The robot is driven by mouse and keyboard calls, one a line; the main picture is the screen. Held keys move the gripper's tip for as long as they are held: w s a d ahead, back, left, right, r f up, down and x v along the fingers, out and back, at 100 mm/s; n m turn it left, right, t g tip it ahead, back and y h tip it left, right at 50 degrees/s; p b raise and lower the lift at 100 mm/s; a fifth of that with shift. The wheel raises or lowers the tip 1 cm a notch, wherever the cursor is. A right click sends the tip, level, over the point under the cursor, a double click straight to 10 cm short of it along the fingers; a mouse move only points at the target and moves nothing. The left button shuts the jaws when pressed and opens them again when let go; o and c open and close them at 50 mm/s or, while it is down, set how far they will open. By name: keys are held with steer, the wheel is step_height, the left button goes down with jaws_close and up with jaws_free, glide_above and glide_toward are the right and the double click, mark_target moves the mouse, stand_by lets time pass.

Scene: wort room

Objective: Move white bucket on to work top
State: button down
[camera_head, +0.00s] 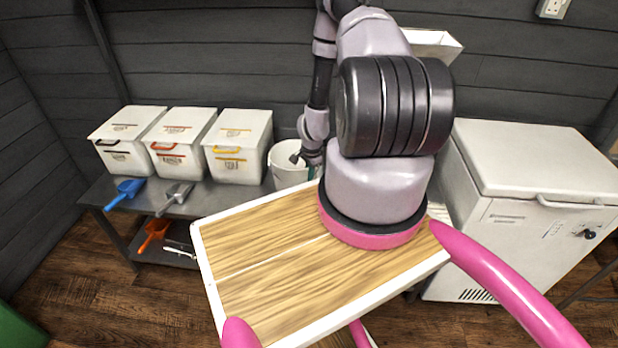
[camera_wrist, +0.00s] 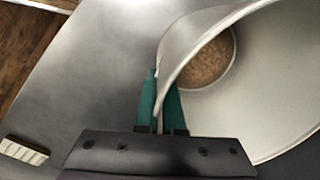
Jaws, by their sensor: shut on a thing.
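The white bucket (camera_head: 290,165) stands at the right end of the grey metal work top (camera_head: 190,204), beside the white lidded boxes. In the wrist view the bucket (camera_wrist: 275,75) is on the right, its open mouth towards the camera, with something brown and grainy at its bottom. My gripper (camera_wrist: 168,98) has teal fingers, one on each side of the bucket's rim, shut on it. In the head view my gripper (camera_head: 314,172) is largely hidden behind my arm. The bucket's base is hidden there, so I cannot tell whether it touches the surface.
Several white lidded boxes (camera_head: 238,146) line the back of the work top. A blue scoop (camera_head: 125,193) and a grey scoop (camera_head: 173,196) lie at its front; an orange scoop (camera_head: 153,234) is on the lower shelf. A white chest freezer (camera_head: 540,165) stands on the right.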

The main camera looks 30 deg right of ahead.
steer(key=c, duration=1)
jaws_free()
steer(key=shift+c, duration=0.2)
step_height(320, 180, up, 12)
steer(key=s, duration=0.1)
steer(key=w+a+r+n+t, duration=0.1)
steer(key=a+r+n+t, duration=0.2)
steer(key=r, duration=1.3)
steer(key=w+a+r+n, duration=0.2)
steer(key=a+r, duration=0.3)
steer(key=r, duration=1)
steer(key=s+a+r+n+t+y, duration=0.1)
steer(key=s+a+r+n, duration=0.2)
steer(key=s+r, duration=0.8)
steer(key=s+a+r+n+t, duration=0.2)
steer(key=s+a+r, duration=0.3)
steer(key=s+r, duration=0.6)
steer(key=shift+r+n+y, duration=0.15)
steer(key=shift+n+y, duration=0.25)
steer(key=shift+n, duration=0.5)
